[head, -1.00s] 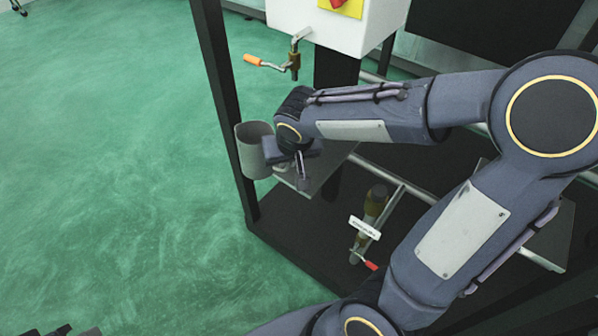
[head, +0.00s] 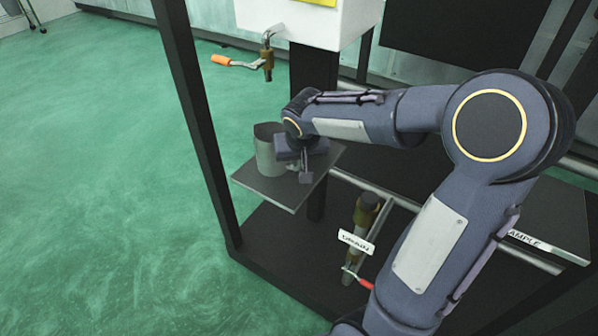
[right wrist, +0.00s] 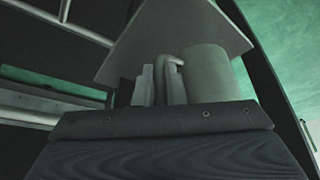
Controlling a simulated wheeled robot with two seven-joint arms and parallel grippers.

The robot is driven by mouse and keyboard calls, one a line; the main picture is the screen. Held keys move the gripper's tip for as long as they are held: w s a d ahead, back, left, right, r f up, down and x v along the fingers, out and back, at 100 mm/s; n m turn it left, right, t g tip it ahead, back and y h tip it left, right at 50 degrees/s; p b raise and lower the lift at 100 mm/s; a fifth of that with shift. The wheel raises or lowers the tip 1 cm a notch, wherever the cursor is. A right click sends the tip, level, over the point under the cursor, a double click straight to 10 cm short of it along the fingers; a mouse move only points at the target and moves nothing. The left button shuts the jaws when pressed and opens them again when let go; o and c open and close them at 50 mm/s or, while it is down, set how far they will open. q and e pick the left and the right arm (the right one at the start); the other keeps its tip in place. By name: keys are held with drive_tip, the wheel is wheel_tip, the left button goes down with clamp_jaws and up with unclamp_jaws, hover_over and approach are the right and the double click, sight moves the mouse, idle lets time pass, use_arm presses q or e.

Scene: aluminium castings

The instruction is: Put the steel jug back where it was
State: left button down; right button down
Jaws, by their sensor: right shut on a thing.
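The steel jug (head: 267,158) is a grey cylinder, upright, over the left part of a small grey shelf plate (head: 283,194) in the head view. I cannot tell whether its base touches the plate. My right gripper (head: 298,170) is on the jug's right side, shut on its handle. In the right wrist view the jug (right wrist: 212,75) stands right of the fingers, and its curved handle (right wrist: 169,62) shows at the right gripper (right wrist: 160,84). The gripper hides part of the jug's right side. My left gripper is not in view.
Above the plate, a tap with an orange handle (head: 222,60) hangs from a white box (head: 300,22). A black frame post (head: 195,110) stands left of the plate. A lower valve with a red handle (head: 362,282) and a label (head: 356,242) sits below. Green floor is clear at left.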

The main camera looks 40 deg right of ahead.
drive_tip(key=shift+s+b+x, duration=0.15)
drive_tip(key=shift+b+x, duration=0.15)
drive_tip(key=shift+x, duration=1.1)
drive_tip(key=shift+s+b+x, duration=0.15)
drive_tip(key=shift+b+x, duration=0.1)
drive_tip(key=shift+x, duration=1.15)
drive_tip(key=shift+d+f, duration=0.15)
drive_tip(key=shift+f, duration=0.05)
drive_tip(key=shift+f, duration=0.15)
drive_tip(key=c, duration=1.5)
unclamp_jaws()
